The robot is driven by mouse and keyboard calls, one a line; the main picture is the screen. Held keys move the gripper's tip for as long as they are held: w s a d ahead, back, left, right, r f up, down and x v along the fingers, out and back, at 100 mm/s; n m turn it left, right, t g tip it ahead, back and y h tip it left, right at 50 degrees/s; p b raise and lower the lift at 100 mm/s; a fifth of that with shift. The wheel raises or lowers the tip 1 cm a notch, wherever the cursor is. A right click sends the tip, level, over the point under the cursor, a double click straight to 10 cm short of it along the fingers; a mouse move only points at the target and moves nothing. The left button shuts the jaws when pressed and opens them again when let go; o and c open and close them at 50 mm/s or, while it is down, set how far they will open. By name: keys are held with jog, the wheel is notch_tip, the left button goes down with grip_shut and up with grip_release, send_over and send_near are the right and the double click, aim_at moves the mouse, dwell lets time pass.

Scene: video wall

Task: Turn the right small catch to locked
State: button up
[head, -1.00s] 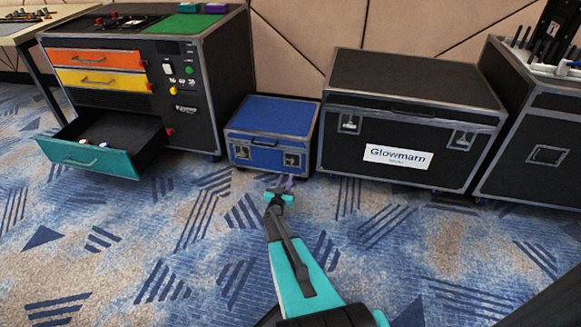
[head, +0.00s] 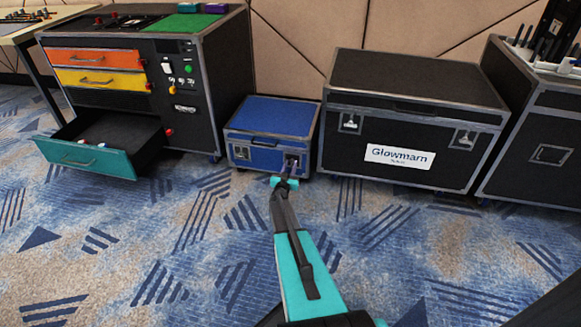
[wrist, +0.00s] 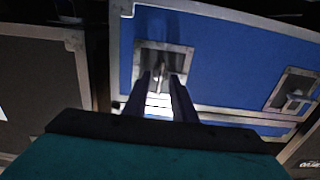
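The small blue case (head: 270,118) stands on the carpet between the drawer cabinet and the black case. It has a left catch (head: 241,153) and a right catch on its front. The right catch is mostly hidden by my gripper (head: 288,172) in the head view. In the wrist view, which looks turned over, the right catch (wrist: 162,51) is in the middle and the left catch (wrist: 293,95) is at the right. My gripper (wrist: 163,82) has its two fingers apart, one on each side of the right catch's tab. Whether they touch it is unclear.
The larger black Glowmarn case (head: 410,120) stands close on the right. The drawer cabinet (head: 178,85) is on the left, with its teal drawer (head: 85,158) pulled out. The carpet in front is clear.

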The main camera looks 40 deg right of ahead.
jog(key=shift+c, duration=0.2)
grip_shut()
jog(key=shift+m, duration=0.5)
jog(key=m+b, duration=0.2)
jog(key=m, duration=0.2)
jog(key=m+b, duration=0.3)
jog(key=m, duration=0.2)
jog(key=m+b, duration=0.3)
jog(key=m, duration=0.1)
jog(key=shift+s+f+m, duration=0.2)
jog(key=shift+f+m, duration=0.1)
jog(key=shift+f, duration=0.05)
jog(key=shift+m+b, duration=1.35)
jog(key=shift+m, duration=0.25)
